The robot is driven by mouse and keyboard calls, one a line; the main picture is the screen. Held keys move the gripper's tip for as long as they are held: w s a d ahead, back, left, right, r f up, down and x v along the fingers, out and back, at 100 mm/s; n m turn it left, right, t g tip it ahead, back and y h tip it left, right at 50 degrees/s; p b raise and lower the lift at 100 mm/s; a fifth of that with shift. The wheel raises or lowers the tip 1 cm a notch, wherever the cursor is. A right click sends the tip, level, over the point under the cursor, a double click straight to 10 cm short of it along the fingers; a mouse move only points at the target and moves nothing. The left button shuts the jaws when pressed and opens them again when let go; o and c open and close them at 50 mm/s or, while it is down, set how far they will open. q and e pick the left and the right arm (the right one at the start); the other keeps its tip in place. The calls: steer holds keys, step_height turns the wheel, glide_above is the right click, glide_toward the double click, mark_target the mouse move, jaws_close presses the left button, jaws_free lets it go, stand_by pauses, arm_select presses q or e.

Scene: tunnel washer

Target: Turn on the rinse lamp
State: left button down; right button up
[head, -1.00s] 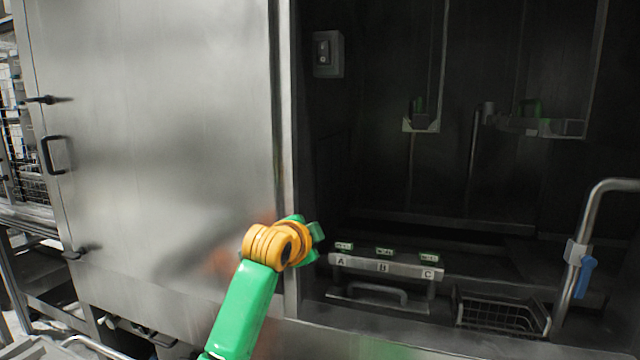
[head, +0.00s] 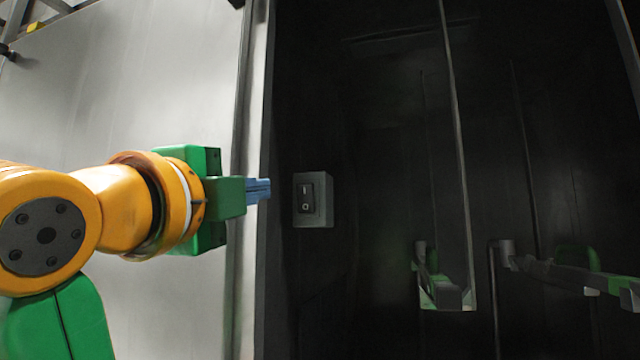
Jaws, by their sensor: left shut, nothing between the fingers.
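The switch (head: 306,199) is a black rocker marked I and O, set in a grey box on the dark inner left wall of the washer. My left gripper (head: 268,190) comes in from the left with its blue fingertips together and nothing between them. The tips are just left of the switch box in the picture, and a gap shows between them. I cannot tell how far apart they are in depth. No lit lamp shows in the dark interior. My right gripper is out of view.
A pale metal door panel (head: 110,90) fills the left side, ending at a vertical frame edge (head: 256,80) next to the opening. Inside, a bracket (head: 445,296) hangs low, and a bar (head: 560,274) runs to the right. The space around the switch is clear.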

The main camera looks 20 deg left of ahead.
mark_target(303, 187)
arm_select(q)
steer(key=p+x, duration=0.8)
steer(key=x, duration=0.5)
steer(key=shift+w+a+p, duration=0.1)
steer(key=shift+w+p, duration=0.05)
steer(key=shift+p, duration=0.25)
steer(key=shift+w+f, duration=0.1)
steer(key=shift+w, duration=0.35)
steer(key=shift+s, duration=0.1)
